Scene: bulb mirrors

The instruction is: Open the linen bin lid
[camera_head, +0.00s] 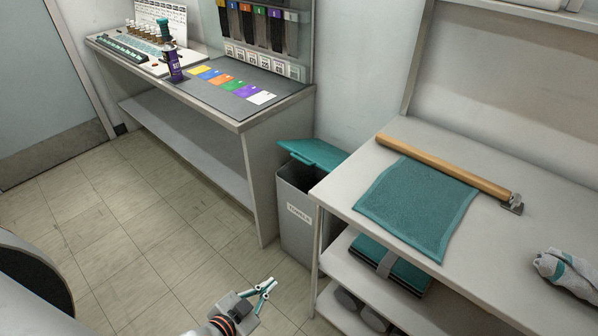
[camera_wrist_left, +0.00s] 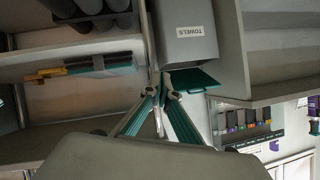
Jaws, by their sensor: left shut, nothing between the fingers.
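The linen bin (camera_head: 296,232) is a grey box with a white label, standing on the floor between two benches. Its teal lid (camera_head: 314,154) is tilted up, with part of the bin's inside showing below it. In the left wrist view the bin (camera_wrist_left: 187,42) appears upside down, its label reads "TOWELS", and the teal lid (camera_wrist_left: 196,80) sticks out past the rim. My left gripper (camera_head: 268,286) is shut and empty, low in front of the bin and apart from it. Its fingers also show in the wrist view (camera_wrist_left: 160,95). My right gripper is out of view.
The right bench (camera_head: 340,190) stands close beside the bin, with a teal towel (camera_head: 418,205) and a wooden roller (camera_head: 440,168) on top. Its shelf holds folded teal cloth (camera_head: 385,265). The left bench (camera_head: 236,125) bears coloured cards. The tiled floor (camera_head: 150,230) is clear.

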